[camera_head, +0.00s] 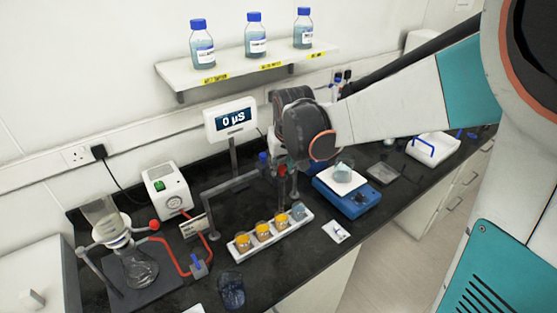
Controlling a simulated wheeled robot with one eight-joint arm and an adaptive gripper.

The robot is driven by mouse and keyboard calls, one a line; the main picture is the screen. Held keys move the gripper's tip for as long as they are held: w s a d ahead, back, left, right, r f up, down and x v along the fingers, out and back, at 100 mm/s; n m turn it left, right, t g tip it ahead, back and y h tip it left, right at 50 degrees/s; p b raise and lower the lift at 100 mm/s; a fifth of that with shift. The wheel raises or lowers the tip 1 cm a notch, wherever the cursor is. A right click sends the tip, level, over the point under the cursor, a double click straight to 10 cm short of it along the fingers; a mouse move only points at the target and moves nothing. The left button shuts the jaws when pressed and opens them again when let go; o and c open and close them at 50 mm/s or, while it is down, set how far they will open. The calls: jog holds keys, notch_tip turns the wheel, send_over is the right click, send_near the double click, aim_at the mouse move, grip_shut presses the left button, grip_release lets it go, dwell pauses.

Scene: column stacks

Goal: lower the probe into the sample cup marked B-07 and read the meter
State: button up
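The meter (232,119) stands on a post behind the bench and its screen reads 0 µS. A white rack (272,243) holds a row of small cups: three with orange-yellow contents, such as the middle one (263,232), and a bluish one (298,212) at the right end. Their markings are too small to read, so I cannot tell which is B-07. My gripper (284,184) points down above the rack's right part. A thin upright thing with a red part (282,171) shows at its fingers. I cannot tell whether it is the probe or whether it is held.
A grey stand (228,186) rises close left of my gripper. A blue scale (347,197) with a beaker (343,171) stands close right. Left are a white box (166,190), red tubing and glassware. Bottles (202,45) line the shelf above. A dark beaker (231,291) stands at the front.

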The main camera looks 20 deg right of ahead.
jog(key=shift+r, duration=0.1)
dwell(0.3)
jog(key=v, duration=1.1)
jog(key=shift+s+r, duration=0.25)
jog(key=shift+r, duration=0.1)
